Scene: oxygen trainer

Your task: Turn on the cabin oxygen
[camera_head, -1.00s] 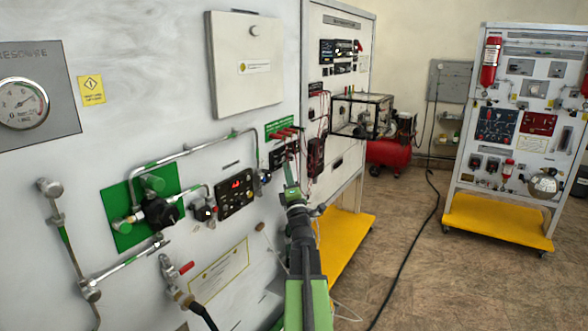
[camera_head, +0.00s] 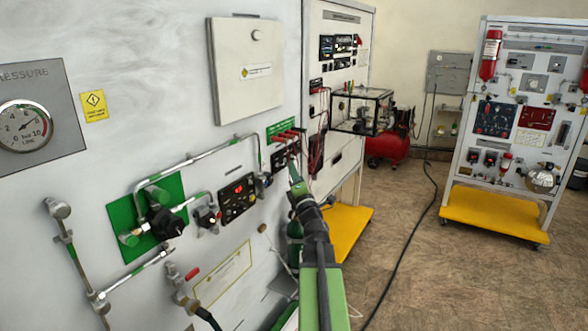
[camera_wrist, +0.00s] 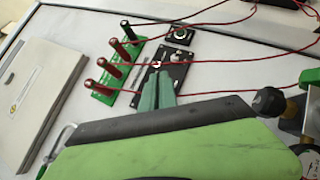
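My gripper (camera_head: 294,176) is at the right end of the white trainer panel (camera_head: 150,80), in front of a small black switch panel (camera_head: 279,158). In the wrist view its two green fingers (camera_wrist: 157,82) are together and look empty. The tips are just below a small bright toggle switch (camera_wrist: 156,63) on the black switch panel (camera_wrist: 172,72); whether they touch it I cannot tell. Left of the switch panel in the wrist view is a green plate (camera_wrist: 128,60) with several red terminals and red wires. No label reading oxygen is legible.
Red wires (camera_wrist: 225,55) cross close to the fingers. A second stand (camera_head: 510,130) is at the right; floor between is mostly clear.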

